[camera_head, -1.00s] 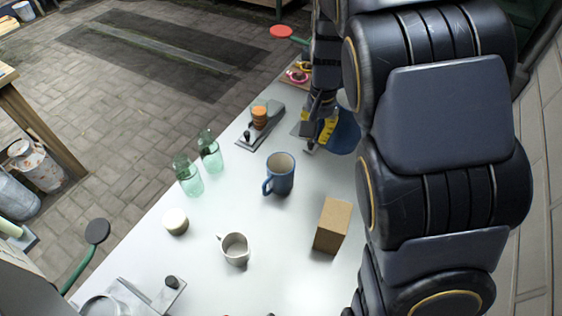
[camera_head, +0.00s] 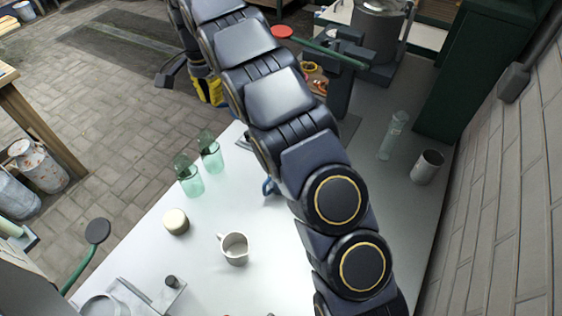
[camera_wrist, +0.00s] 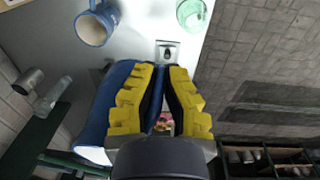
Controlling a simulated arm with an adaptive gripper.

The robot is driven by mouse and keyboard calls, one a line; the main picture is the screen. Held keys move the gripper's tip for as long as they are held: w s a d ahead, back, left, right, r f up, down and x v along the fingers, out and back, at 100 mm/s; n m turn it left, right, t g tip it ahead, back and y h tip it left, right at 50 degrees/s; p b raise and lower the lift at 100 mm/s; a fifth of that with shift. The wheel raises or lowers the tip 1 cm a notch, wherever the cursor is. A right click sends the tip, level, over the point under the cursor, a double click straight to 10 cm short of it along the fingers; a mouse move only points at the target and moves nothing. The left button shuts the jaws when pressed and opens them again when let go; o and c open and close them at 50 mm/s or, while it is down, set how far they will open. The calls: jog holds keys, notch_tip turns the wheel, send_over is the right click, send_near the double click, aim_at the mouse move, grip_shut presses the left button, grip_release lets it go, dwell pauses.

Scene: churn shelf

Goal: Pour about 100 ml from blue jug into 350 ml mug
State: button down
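The blue jug (camera_wrist: 97,112) shows in the wrist view, just left of my yellow-tipped fingers. It is hidden in the head view. My gripper (camera_wrist: 158,100) appears closed on its handle, with a dark blue strip showing between the fingers. In the head view my gripper (camera_head: 209,90) is at the top, over or past the table's far left edge. A blue mug (camera_wrist: 93,24) stands on the table; in the head view my arm hides all but its handle (camera_head: 268,187). A smaller whitish mug (camera_head: 235,248) stands nearer the front. I cannot tell which holds 350 ml.
Two green glass vessels (camera_head: 188,178) stand by the table's left edge. A cream round item (camera_head: 176,222) sits near them. A clear bottle (camera_head: 394,134) and a metal cup (camera_head: 427,167) stand at right, by the brick wall. White tabletop (camera_head: 200,275) is clear around the whitish mug.

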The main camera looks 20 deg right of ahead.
jog(key=w+a+f+m, duration=0.2)
jog(key=a+f+m, duration=0.2)
jog(key=a+m, duration=0.2)
jog(key=shift+w+a+f+m+g, duration=0.3)
jog(key=shift+m+g, duration=0.1)
jog(key=shift+m, duration=0.7)
jog(key=shift+r+p, duration=0.15)
jog(key=shift+p, duration=0.25)
jog(key=s+d+f+t+y+p, duration=0.2)
jog(key=s+d+t+y+p, duration=0.2)
jog(key=d+y, duration=0.3)
jog(key=shift+d+f+t+y, duration=0.2)
jog(key=shift+t+y, duration=0.3)
jog(key=shift+y, duration=0.8)
